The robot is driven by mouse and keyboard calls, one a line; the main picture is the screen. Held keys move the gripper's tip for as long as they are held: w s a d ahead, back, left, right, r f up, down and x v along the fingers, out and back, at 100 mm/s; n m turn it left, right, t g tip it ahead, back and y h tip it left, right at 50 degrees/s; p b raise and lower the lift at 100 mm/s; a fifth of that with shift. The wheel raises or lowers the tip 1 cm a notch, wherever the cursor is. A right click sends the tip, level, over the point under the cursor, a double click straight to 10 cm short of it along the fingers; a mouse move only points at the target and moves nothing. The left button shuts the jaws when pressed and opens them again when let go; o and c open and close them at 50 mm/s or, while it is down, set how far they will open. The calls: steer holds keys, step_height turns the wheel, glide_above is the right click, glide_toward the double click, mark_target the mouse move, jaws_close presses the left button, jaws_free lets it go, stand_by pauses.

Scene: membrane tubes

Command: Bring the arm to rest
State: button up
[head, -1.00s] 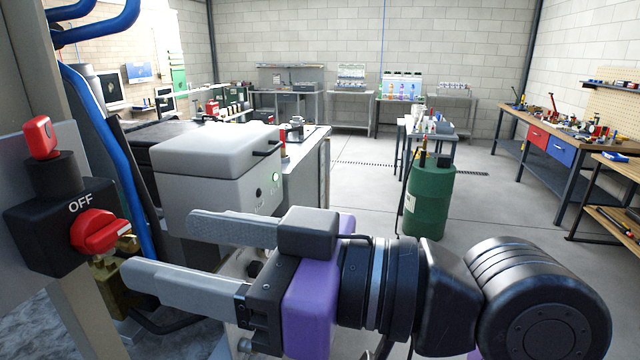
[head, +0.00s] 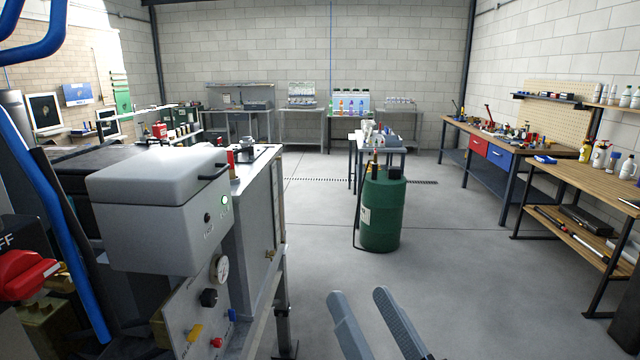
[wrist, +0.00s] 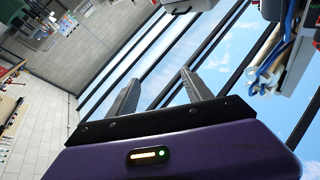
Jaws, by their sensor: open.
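My gripper (head: 362,312) shows at the bottom of the head view. Its two grey fingers point up and are parted, with nothing between them. In the wrist view the fingers (wrist: 158,92) are also apart and empty, above the purple gripper body (wrist: 180,155) with a small lit indicator. The rest of my arm is out of the head view, below its edge. The gripper is over open floor, to the right of the grey machine (head: 155,215) and touching nothing that I can see.
A red switch knob (head: 28,272) and blue hoses (head: 58,215) are at the left. A green drum (head: 381,212) stands ahead, before a small table. Workbenches (head: 560,178) line the right wall. The grey floor (head: 460,270) between is clear.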

steer(key=s+d+f+m+h, duration=0.2)
steer(key=s+d+f+h, duration=0.5)
steer(key=s+d+f, duration=0.55)
steer(key=s+d+f+g, duration=0.1)
steer(key=s+f+g, duration=0.1)
steer(key=s+f, duration=0.3)
steer(key=s+d+f+n+g+h, duration=0.1)
steer(key=s+f+g, duration=0.2)
steer(key=s, duration=1.1)
step_height(320, 180, down, 3)
steer(key=shift+f+n+g+h, duration=0.2)
steer(key=shift+n+g+h, duration=0.1)
